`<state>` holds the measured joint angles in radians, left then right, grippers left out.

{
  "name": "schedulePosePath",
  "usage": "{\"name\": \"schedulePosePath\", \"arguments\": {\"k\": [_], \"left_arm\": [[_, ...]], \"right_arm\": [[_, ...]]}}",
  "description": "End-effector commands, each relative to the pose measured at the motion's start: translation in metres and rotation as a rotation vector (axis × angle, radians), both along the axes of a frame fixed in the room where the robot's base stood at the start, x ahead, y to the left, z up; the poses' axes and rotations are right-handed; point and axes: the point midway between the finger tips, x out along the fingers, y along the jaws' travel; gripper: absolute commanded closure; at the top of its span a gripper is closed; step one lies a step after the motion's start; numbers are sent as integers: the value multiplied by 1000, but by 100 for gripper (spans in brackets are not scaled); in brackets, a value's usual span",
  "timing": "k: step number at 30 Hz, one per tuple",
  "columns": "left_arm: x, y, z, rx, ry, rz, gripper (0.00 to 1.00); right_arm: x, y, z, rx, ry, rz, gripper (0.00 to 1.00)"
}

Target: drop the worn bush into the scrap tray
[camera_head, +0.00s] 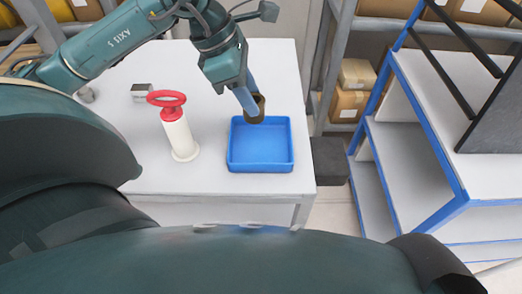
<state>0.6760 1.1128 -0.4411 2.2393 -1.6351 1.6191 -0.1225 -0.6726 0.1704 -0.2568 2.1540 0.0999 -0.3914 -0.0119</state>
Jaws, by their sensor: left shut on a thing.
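The worn bush (257,104) is a dark brown ring-like piece. My left gripper (248,100) is shut on it and points down, holding it over the far edge of the scrap tray. The scrap tray (260,166) is a blue, square, shallow box on the white table, and its visible floor looks empty. The bush overlaps the tray's back rim in this view, and I cannot tell how high it is above it. My right gripper is not in view.
A white cylinder with a red ring handle (180,135) stands left of the tray on the white table (290,75). A small metal block (142,92) lies farther left.

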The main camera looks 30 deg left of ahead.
Motion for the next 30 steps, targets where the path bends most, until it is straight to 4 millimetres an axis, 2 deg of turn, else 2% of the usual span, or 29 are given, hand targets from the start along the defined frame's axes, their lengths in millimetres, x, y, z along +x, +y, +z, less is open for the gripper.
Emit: {"name": "schedulePosePath", "arguments": {"k": [3,11,12,18,21,30], "left_arm": [[0,0,-9,0,-2,-1,90],[0,0,-9,0,-2,-1,90],[0,0,-9,0,-2,-1,63],[0,0,-9,-1,-1,-1,46],[0,0,-9,-1,-1,-1,40],[0,2,-5,0,-2,0,40]], "right_arm": [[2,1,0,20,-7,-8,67],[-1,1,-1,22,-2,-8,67],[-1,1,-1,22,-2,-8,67],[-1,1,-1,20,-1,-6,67],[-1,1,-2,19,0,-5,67],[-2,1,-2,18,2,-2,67]]}}
